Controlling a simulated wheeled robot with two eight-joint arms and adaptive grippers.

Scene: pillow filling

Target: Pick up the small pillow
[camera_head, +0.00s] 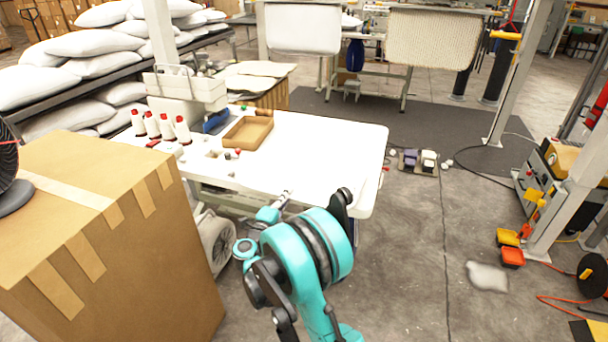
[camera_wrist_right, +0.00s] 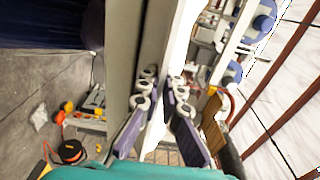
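A small whitish-grey pillow (camera_head: 488,277) lies flat on the concrete floor at the right of the head view. It also shows as a small pale patch (camera_wrist_right: 40,118) at the left of the right wrist view. My right gripper (camera_head: 287,193) is over the front of the white table, well to the left of the pillow and apart from it. My left gripper is not in either view.
The white table (camera_head: 330,150) carries several bottles and a wooden tray (camera_head: 248,132). A large cardboard box (camera_head: 110,220) stands at the left. Right of the pillow are a cable reel (camera_head: 590,275), orange cables and a metal post (camera_head: 560,190). The floor around the pillow is mostly clear.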

